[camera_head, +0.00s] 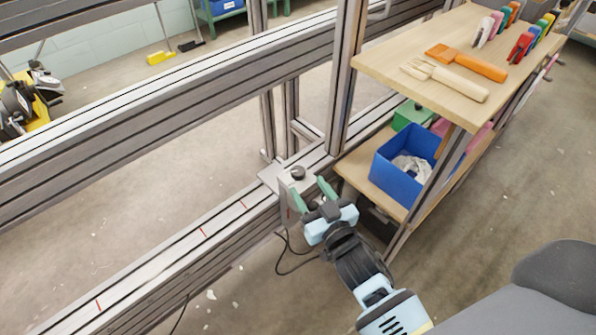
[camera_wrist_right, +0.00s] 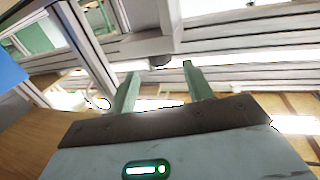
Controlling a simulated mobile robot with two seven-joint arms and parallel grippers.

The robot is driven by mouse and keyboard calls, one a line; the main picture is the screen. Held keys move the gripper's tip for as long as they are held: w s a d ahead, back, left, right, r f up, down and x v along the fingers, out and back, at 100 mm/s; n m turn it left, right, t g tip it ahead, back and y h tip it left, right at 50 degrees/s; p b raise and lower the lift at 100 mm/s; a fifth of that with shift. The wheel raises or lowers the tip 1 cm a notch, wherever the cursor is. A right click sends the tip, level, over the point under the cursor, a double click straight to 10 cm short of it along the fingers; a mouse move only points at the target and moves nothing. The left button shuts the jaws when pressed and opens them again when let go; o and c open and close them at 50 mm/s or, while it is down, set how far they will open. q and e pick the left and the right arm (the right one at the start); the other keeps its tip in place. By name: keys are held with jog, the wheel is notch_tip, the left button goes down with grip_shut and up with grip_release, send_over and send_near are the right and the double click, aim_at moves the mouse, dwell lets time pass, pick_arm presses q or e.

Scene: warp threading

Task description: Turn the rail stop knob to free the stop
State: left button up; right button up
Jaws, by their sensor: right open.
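The rail stop is a pale plate on the lower metal rail (camera_head: 170,245), with a dark round knob (camera_head: 298,172) on top. In the right wrist view the dark knob (camera_wrist_right: 160,61) shows beyond the fingertips, roughly between them. My right gripper (camera_head: 309,190) is open, with two green fingers close to the stop in the head view. In the right wrist view the open fingers (camera_wrist_right: 158,72) hold nothing. Whether a finger touches the stop cannot be told. My left gripper is not in view.
A wooden shelf unit (camera_head: 400,60) with brushes and coloured tools stands to the right of my right gripper. A blue bin (camera_head: 393,180) sits on its lower shelf. An upright metal post (camera_head: 347,75) rises just behind the stop. A black cable hangs below the rail.

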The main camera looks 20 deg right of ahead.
aim_at(301, 177)
jog(key=w, duration=0.2)
jog(key=w+b, duration=0.1)
jog(key=w, duration=0.3)
jog(key=shift+w+a, duration=0.25)
